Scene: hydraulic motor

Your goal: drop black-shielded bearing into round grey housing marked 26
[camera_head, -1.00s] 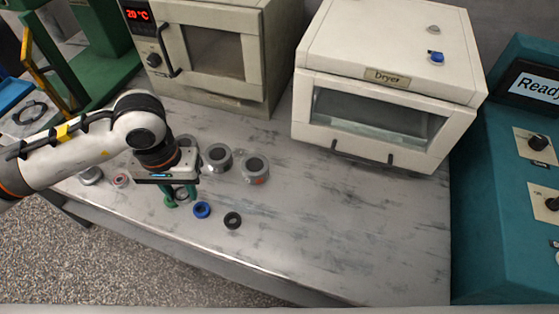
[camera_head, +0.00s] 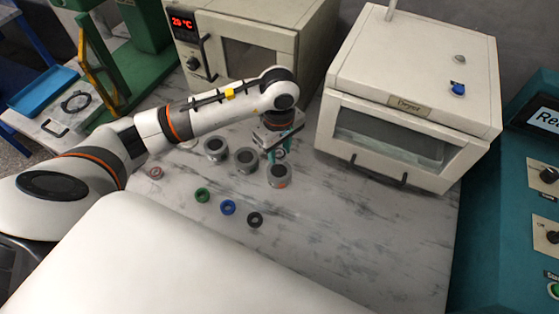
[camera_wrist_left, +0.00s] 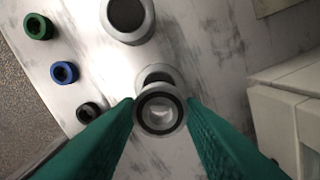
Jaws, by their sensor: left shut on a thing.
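My left gripper (camera_head: 279,152) is shut on a black-shielded bearing (camera_wrist_left: 160,110), a ring with a dark face and a light metal rim. In the left wrist view it sits between the two green fingertips. A round grey housing (camera_head: 279,176) with an orange mark stands right under the gripper in the head view. In the left wrist view this housing (camera_wrist_left: 154,71) is partly hidden behind the bearing. I cannot tell whether they touch. Two more round grey housings, one left (camera_head: 214,148) and one middle (camera_head: 245,159), stand to its left. The number 26 is not readable.
Green (camera_head: 202,195), blue (camera_head: 227,207) and black (camera_head: 255,219) rings lie in front of the housings; a red ring (camera_head: 154,172) lies farther left. The dryer (camera_head: 408,95) stands close right of the gripper, an oven (camera_head: 250,40) behind. The right front table is clear.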

